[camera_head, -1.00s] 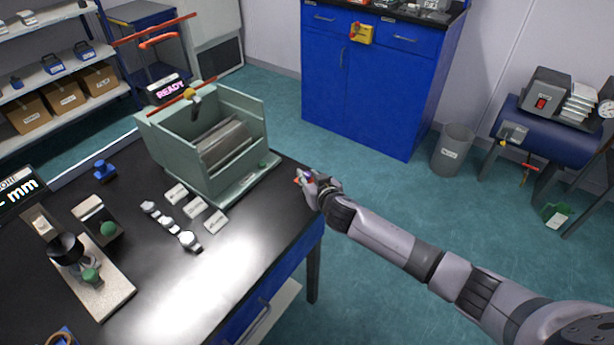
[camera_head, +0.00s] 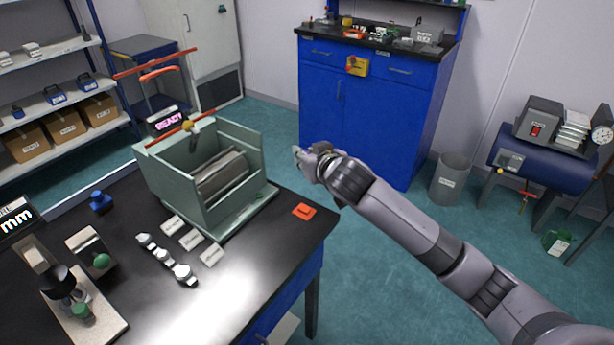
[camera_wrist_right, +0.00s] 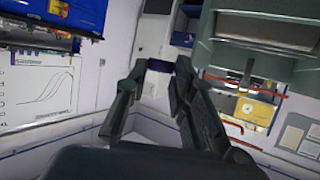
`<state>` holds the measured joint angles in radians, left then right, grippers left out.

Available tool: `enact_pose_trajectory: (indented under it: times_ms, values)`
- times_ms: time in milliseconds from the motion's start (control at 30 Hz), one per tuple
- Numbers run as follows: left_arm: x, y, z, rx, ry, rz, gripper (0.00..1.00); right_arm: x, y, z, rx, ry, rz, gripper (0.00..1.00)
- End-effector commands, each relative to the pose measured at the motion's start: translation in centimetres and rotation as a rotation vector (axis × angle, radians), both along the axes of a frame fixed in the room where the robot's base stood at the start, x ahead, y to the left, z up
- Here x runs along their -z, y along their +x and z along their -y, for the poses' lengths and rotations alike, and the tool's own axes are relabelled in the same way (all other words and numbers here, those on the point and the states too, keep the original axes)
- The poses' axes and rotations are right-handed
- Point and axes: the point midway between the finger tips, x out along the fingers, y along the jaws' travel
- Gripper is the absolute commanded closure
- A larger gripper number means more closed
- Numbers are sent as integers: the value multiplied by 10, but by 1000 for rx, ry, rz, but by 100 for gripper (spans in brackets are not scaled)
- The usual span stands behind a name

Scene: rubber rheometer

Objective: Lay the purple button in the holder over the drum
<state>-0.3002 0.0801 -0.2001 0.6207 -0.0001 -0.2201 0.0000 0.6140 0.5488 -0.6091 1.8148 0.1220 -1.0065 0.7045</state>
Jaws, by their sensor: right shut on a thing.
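My right gripper (camera_head: 308,160) is raised beyond the right edge of the black table, to the right of the pale green machine (camera_head: 240,215). In the right wrist view its fingers (camera_wrist_right: 160,72) are shut on a small dark purple piece, the purple button (camera_wrist_right: 160,65). The head view does not show the button clearly. The grey drum (camera_head: 222,175) sits inside the open-topped machine. A small holder with a yellow part (camera_head: 188,126) is above the drum at the machine's back, beside a red bar. My left gripper is not in view.
An orange-red piece (camera_head: 303,211) lies on the table's right corner. White labels (camera_head: 190,240) and silvery pieces (camera_head: 165,256) lie in front of the machine. A gauge stand (camera_head: 66,290) is at the left. A blue cabinet (camera_head: 365,110) stands behind.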

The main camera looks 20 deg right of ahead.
Motion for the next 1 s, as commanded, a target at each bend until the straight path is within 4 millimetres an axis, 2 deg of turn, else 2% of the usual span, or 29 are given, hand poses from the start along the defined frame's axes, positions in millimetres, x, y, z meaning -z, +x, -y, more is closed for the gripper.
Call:
enact_pose_trajectory:
  times_ms: [200,333,533,700,800,1000]
  values:
    - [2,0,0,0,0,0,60,-17,-2,-1,-1,0,1,92]
    - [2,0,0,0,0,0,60,-28,-15,-6,0,0,0,92]
    - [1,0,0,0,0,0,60,-60,-66,-15,15,-1,1,92]
    - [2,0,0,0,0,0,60,-83,-115,-13,40,-1,2,92]
    - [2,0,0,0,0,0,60,-92,-138,-10,54,0,2,92]
    - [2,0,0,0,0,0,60,-100,-161,-4,72,-2,0,92]
